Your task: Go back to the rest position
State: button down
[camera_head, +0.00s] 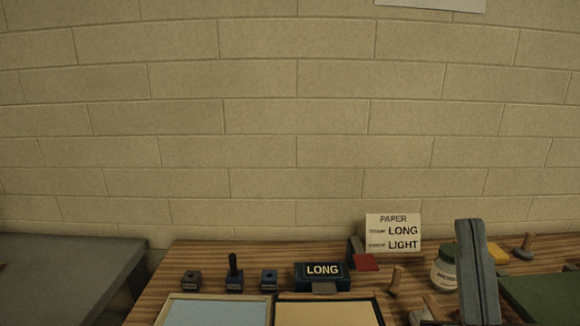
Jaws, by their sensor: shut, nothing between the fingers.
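My gripper's fingers do not show in the head view. A dark grey upright shape, probably part of my own arm, stands at the lower right and hides part of the table behind it. The wooden table (215,255) fills the lower middle. A tray with a light blue inside (215,312) and a tray with a tan inside (325,312) are cut off by the bottom edge. A dark box with a sign reading LONG (322,269) stands behind the tan tray.
Small dark blocks (191,281) stand behind the blue tray, one with a peg (234,274). A PAPER card (394,233), red pad (366,262), white jar (444,270), yellow item (497,253) and green surface (545,299) are at right. A grey table (60,275) is left.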

jog(key=s+d+f+m+g+h, duration=0.1)
jog(key=s+f+m+g+h, duration=0.15)
jog(key=f, duration=0.45)
jog(key=s+d+f+m+g+h, duration=0.1)
jog(key=s+f+m+g+h, duration=0.1)
jog(key=f+m+g, duration=0.3)
jog(key=s+d+f+m+h, duration=0.1)
jog(key=s+f+m+h, duration=0.15)
jog(key=f, duration=0.55)
jog(key=s+f+n+g+y, duration=0.2)
jog(key=s+f+g, duration=0.5)
jog(key=s+f, duration=0.7)
jog(key=s+y, duration=0.1)
jog(key=s, duration=0.3)
jog(key=shift+a, duration=0.35)
